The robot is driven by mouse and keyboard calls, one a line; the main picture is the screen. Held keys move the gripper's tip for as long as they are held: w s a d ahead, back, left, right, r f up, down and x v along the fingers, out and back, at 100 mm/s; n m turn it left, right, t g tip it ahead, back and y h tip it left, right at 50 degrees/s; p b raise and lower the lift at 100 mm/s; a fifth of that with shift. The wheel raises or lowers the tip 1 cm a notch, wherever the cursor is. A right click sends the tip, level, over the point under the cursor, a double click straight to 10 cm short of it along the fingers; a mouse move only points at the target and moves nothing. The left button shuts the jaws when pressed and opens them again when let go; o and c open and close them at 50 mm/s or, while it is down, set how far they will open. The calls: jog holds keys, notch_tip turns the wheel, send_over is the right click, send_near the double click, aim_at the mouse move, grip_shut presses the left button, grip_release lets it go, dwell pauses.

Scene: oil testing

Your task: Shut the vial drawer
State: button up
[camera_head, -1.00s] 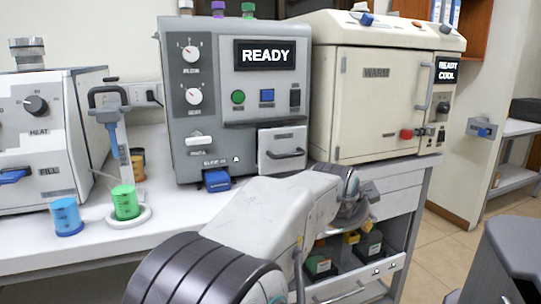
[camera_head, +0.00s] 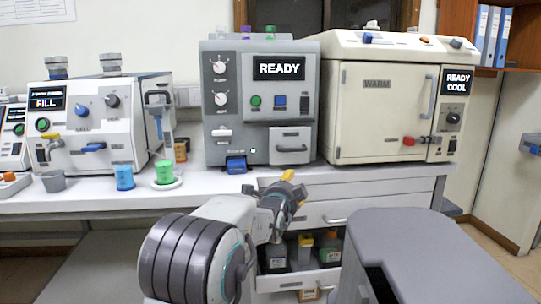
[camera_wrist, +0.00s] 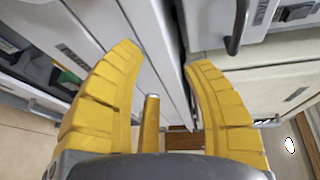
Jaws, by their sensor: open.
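A drawer (camera_head: 300,281) under the bench has a white front and stands pulled out. Several bottles (camera_head: 328,240) with dark, green and yellow parts stand in it; I cannot tell whether these are the vials. The grey machine has a small drawer front (camera_head: 291,138) with a dark handle, and it looks about flush. My gripper (camera_wrist: 162,57) is open and empty, with yellow fingers spread in the wrist view. In the head view, my gripper (camera_head: 288,177) is partly hidden, with a yellow finger in front of the bench's upper drawer.
The cream WARM oven (camera_head: 385,110) stands right of the grey machine. A blue cup (camera_head: 124,178) and a green cup (camera_head: 164,172) stand on the bench (camera_head: 205,184) at left. A dark grey block (camera_head: 440,245) fills the lower right. Bare floor shows at far right.

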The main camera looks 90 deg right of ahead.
aim_at(285, 138)
notch_tip(285, 138, up, 7)
jog(key=h, duration=0.3)
jog(key=shift+m+g, duration=0.3)
jog(key=shift+m, duration=0.1)
jog(key=shift+w+p+x, duration=0.15)
jog(key=shift+x, duration=1.55)
jog(key=shift+w+p+x, duration=0.15)
jog(key=shift+x, duration=1.5)
jog(key=shift+d, duration=0.15)
grip_shut()
